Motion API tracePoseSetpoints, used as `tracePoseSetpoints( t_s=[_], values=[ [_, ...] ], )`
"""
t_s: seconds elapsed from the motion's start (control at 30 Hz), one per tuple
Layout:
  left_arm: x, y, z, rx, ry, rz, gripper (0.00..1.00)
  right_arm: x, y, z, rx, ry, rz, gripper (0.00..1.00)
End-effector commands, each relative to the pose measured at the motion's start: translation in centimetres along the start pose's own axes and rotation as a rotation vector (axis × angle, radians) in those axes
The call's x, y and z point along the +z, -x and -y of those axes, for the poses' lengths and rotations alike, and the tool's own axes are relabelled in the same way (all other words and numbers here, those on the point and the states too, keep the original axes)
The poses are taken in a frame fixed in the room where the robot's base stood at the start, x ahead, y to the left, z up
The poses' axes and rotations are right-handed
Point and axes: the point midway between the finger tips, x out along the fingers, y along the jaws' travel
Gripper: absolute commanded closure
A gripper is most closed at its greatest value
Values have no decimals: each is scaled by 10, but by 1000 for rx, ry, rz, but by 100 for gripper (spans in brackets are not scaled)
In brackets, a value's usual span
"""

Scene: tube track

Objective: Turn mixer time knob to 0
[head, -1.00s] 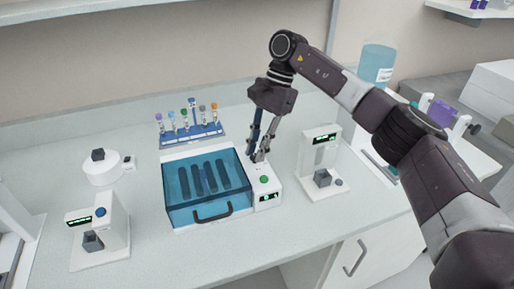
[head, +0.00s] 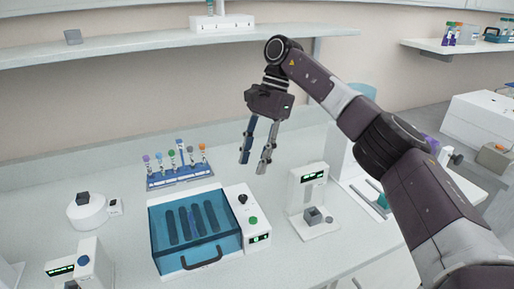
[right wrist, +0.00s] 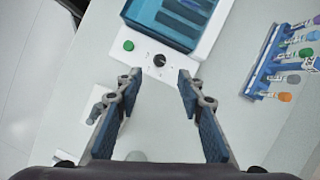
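The mixer (head: 195,228) is a white box with a blue see-through lid over several dark slots. Its control panel on the right side carries a black knob (head: 242,198), a green button (head: 253,220) and a small green display (head: 260,238). The knob also shows in the right wrist view (right wrist: 160,60), just beyond and between the fingertips. My right gripper (head: 254,168) is open and empty, raised above and behind the panel, apart from the knob. In the right wrist view its two fingers (right wrist: 158,78) stand wide apart. My left gripper is not in view.
A blue rack of capped tubes (head: 180,178) stands behind the mixer. A white device with a display (head: 312,205) stands to the right. A round white device (head: 88,210) is at the left. A shelf (head: 130,50) hangs on the wall behind.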

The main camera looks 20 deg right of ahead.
Motion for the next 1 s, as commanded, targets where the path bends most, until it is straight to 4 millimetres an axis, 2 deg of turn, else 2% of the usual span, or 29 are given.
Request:
tracePoseSetpoints(
  t_s=[0.1,0.3,0.83,0.93,1.0],
  values=[
    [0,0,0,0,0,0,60,0,17,1,-1,-1,0,65],
    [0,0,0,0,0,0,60,1,31,0,0,2,0,65],
    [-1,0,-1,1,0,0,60,0,34,0,1,1,0,65],
    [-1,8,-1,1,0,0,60,3,41,0,0,2,0,65],
    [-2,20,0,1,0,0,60,8,53,0,0,2,0,65]
  ],
)
